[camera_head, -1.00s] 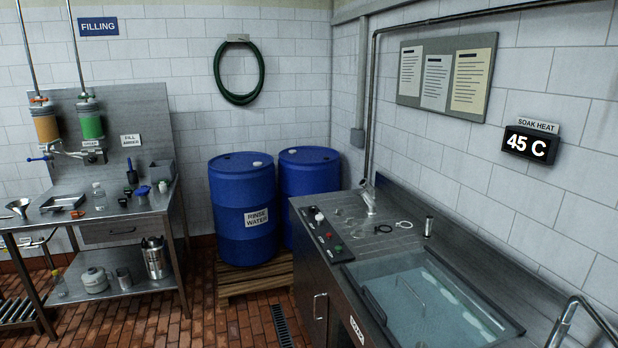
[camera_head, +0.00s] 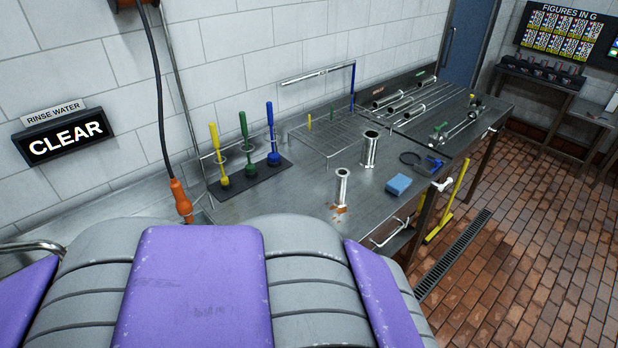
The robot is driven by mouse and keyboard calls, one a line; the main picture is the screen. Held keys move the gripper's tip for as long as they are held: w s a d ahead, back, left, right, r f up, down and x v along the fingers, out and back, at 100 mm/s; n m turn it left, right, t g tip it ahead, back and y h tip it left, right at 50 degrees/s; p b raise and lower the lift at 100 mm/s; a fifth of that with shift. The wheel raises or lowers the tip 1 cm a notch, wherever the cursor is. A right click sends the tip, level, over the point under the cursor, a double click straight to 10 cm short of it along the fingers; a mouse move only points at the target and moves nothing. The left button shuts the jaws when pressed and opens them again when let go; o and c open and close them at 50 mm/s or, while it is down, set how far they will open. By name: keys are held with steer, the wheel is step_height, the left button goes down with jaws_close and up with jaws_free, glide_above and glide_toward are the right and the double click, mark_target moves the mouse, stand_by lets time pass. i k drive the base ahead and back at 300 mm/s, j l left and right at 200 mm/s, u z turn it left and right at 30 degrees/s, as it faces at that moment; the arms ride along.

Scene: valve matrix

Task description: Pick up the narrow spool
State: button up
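Two upright metal spools with flanged ends stand on the steel bench (camera_head: 270,205). The narrow spool (camera_head: 341,188) is the slimmer one, near the bench's front edge, with orange-brown bits around its foot. The wider spool (camera_head: 369,150) stands just behind it and to the right, with a dark open top. The two look apart. My gripper is not in view. My own purple and grey body fills the bottom of the view.
A blue sponge (camera_head: 398,185) and a blue-handled tool (camera_head: 434,165) lie right of the spools. An orange hanging connector (camera_head: 181,201) is at left. Open brick floor (camera_head: 500,250) lies right.

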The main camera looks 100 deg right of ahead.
mark_target(340, 201)
steer(key=z, duration=1.65)
steer(key=l+z, duration=0.5)
steer(key=l, duration=0.95)
steer(key=k, duration=0.05)
